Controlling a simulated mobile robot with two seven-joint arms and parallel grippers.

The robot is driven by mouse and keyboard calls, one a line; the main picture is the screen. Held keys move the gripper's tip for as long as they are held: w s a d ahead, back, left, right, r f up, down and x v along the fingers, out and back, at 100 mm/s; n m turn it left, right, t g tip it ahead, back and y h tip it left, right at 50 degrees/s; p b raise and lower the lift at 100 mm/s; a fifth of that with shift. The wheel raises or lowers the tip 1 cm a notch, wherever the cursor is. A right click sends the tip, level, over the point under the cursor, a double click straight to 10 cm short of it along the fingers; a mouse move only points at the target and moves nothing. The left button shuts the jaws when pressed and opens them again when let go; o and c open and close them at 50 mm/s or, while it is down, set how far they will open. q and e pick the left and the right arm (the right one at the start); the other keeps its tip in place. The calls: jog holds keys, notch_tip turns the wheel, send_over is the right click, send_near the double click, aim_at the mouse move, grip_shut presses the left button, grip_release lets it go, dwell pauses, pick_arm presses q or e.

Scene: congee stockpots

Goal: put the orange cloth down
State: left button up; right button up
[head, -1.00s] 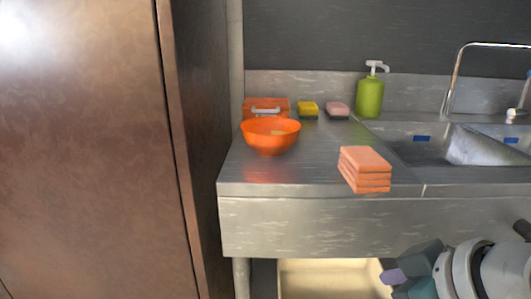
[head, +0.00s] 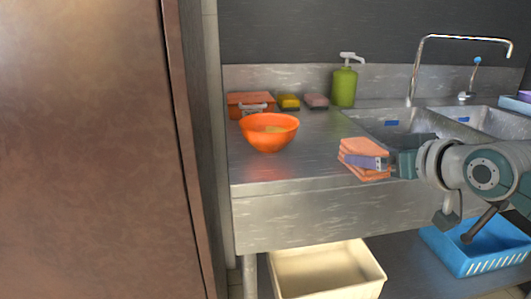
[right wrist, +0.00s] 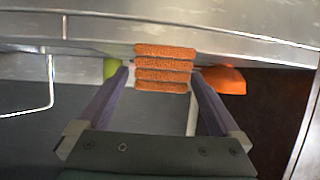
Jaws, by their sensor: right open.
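The orange cloth (head: 362,146) is a folded stack lying on the steel counter near its front edge. It also shows in the right wrist view (right wrist: 165,68), layered and upper middle. My right gripper (head: 378,163) is at the cloth, coming in from the right, with a purple finger in front of part of it. In the right wrist view the jaws (right wrist: 161,78) are open, one finger on each side of the cloth. I cannot tell whether either finger touches it. My left gripper is not in view.
An orange bowl (head: 268,132) stands left of the cloth on the counter (head: 300,165). Behind are an orange box (head: 247,101), yellow sponge (head: 289,101), pink sponge (head: 316,100) and green soap bottle (head: 344,86). The sink (head: 400,125) is right. A cream bin (head: 330,285) and blue basket (head: 490,262) are below.

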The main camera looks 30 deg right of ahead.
jog(key=shift+b+x, duration=0.45)
jog(key=shift+x, duration=1.15)
